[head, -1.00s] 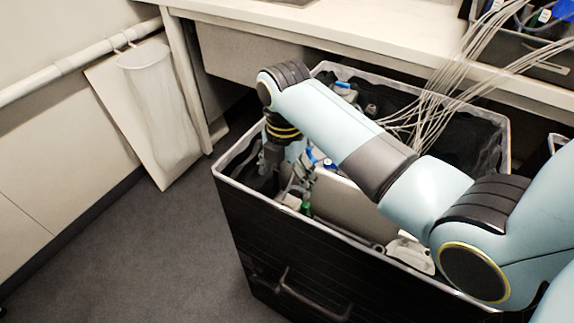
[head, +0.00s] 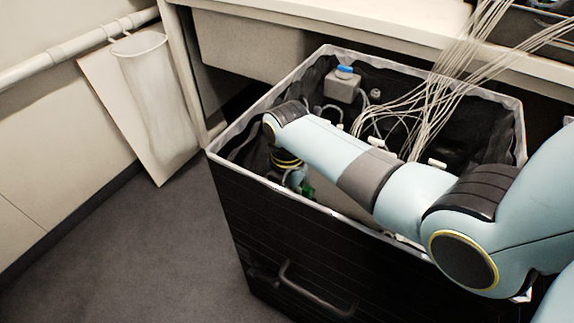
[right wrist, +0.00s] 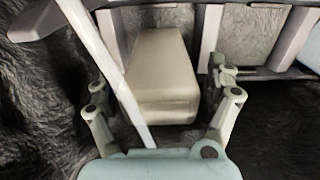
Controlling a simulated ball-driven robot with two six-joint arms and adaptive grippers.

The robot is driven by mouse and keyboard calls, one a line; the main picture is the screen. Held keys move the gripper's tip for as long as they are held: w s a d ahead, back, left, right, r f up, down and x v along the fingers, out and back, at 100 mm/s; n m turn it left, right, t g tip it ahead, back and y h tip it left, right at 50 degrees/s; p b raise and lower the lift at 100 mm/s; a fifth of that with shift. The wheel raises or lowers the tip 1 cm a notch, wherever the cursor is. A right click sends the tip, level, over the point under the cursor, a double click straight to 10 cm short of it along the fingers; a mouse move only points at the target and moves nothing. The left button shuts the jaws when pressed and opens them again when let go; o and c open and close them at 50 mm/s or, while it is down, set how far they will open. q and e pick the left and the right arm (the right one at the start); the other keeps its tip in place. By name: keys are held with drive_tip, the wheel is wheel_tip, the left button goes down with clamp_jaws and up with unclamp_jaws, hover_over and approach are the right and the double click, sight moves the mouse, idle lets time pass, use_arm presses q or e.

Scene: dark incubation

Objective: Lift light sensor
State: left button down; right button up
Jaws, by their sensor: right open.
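My right arm reaches from the right into the black crate (head: 290,215) in the head view. The wrist is down inside it, and the arm and front wall hide the fingers there. In the right wrist view my right gripper (right wrist: 158,52) is open, with a finger on either side of a pale beige block (right wrist: 165,88). The block lies between the fingers with gaps beside it; I see no grip on it. A pale rod or cable (right wrist: 108,72) crosses in front of the block's left side. I cannot tell whether this block is the light sensor. My left gripper is not in view.
A blue-capped container (head: 342,86) stands at the crate's back. Pale cables (head: 430,110) run down into the crate from the upper right. A white worktop (head: 380,30) overhangs behind. A clear sleeve (head: 150,85) hangs at left above open floor.

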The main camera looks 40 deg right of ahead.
drive_tip(key=shift+c, duration=0.4)
drive_tip(key=c, duration=1.7)
